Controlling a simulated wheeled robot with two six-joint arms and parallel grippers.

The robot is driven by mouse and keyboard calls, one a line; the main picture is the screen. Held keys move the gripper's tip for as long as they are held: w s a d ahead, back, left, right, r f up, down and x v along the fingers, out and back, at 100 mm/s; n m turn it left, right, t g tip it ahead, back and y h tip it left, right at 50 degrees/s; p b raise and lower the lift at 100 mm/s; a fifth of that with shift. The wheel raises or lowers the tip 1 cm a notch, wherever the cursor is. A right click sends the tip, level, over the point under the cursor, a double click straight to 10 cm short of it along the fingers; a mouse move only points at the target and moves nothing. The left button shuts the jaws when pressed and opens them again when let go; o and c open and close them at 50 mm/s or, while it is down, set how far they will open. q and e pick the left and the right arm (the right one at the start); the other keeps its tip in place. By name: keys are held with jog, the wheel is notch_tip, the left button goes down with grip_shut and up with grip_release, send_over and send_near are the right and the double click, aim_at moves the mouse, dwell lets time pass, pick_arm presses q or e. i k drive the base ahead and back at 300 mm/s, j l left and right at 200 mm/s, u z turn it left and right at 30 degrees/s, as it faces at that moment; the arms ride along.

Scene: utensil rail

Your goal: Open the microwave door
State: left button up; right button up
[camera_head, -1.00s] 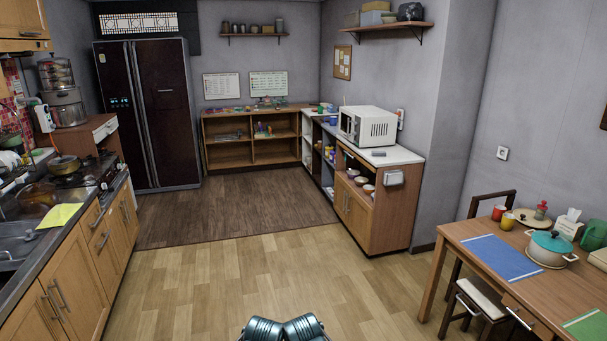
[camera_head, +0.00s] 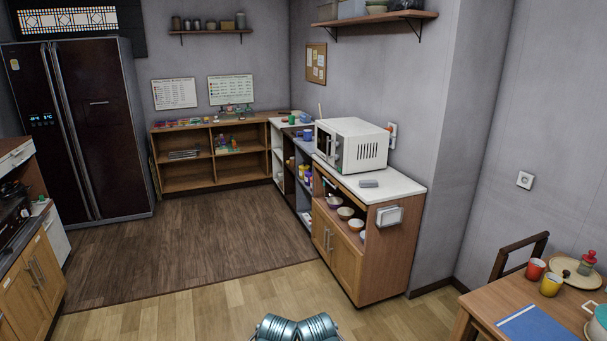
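The white microwave (camera_head: 358,145) stands on the white top of the wooden counter unit along the right wall. Its vented side faces me. Its dark door (camera_head: 327,146) faces left, is seen at a steep angle and looks shut. The counter is still well ahead of me, across the floor. Metallic parts of my own body show at the bottom middle. Neither of my grippers is in view.
The counter unit (camera_head: 392,245) has bowls on an open shelf and a box on its end panel. A dining table (camera_head: 480,304) with a chair is at the lower right. Kitchen cabinets (camera_head: 32,285) are on the left. The wooden floor (camera_head: 200,226) between is clear.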

aim_at(321, 140)
jog(key=i, duration=3.95)
